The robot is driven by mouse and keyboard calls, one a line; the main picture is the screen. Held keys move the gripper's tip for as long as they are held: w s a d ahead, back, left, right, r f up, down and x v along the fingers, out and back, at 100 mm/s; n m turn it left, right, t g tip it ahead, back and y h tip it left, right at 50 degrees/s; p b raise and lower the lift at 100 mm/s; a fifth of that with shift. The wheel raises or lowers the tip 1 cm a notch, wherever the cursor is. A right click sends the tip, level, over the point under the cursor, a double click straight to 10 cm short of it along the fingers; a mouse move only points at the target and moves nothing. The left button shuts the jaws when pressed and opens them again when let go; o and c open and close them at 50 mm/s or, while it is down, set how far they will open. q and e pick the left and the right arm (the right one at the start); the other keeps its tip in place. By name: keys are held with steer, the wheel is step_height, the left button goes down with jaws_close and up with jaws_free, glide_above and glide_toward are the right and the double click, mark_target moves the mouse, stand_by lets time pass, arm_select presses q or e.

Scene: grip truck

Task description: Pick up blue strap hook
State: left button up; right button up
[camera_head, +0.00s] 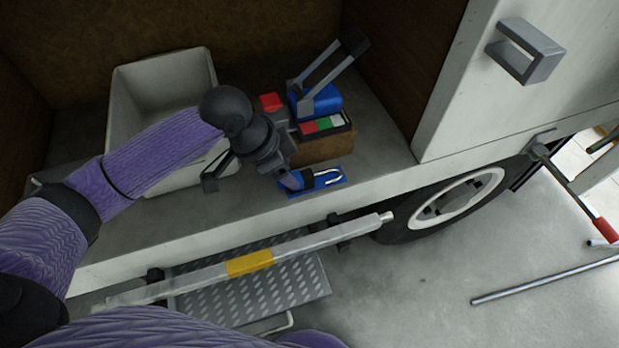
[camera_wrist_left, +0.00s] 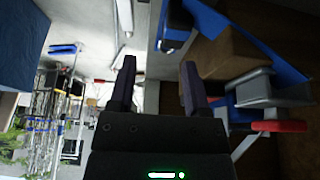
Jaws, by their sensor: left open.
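A blue strap (camera_head: 317,181) with a pale metal hook lies on the truck bed close to its front edge. My left gripper (camera_head: 250,181) is open above the bed, left of the strap hook. Its right finger overlaps the strap's left end in the head view; I cannot tell whether they touch. In the left wrist view, the gripper (camera_wrist_left: 159,72) has its fingers apart with nothing between them. A blue item near the top there may be the strap, but this is unclear. My right gripper is not in view.
A white bin (camera_head: 161,92) stands left on the bed. A brown box (camera_head: 322,149) with coloured items, and a blue tool with a grey handle (camera_head: 328,65), sit behind the strap. A pale bar (camera_head: 310,241) runs below the bed edge. The truck door (camera_head: 535,85) is right.

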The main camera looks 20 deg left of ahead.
mark_target(301, 176)
arm_select(q)
steer(key=w+f+b, duration=0.1)
steer(key=f, duration=0.1)
steer(key=w+d+f+b, duration=0.1)
steer(key=f, duration=0.1)
steer(key=w+f+b, duration=0.1)
steer(key=f+b, duration=0.1)
steer(key=shift+w+d+f, duration=0.2)
steer(key=shift+f, duration=0.1)
steer(key=shift+w+d+f, duration=0.1)
steer(key=shift+d+f, duration=0.1)
steer(key=shift+f, duration=0.15)
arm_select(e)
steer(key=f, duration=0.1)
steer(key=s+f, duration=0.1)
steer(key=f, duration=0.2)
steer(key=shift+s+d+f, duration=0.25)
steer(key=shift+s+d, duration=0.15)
arm_select(q)
steer(key=shift+c, duration=0.3)
jaws_close()
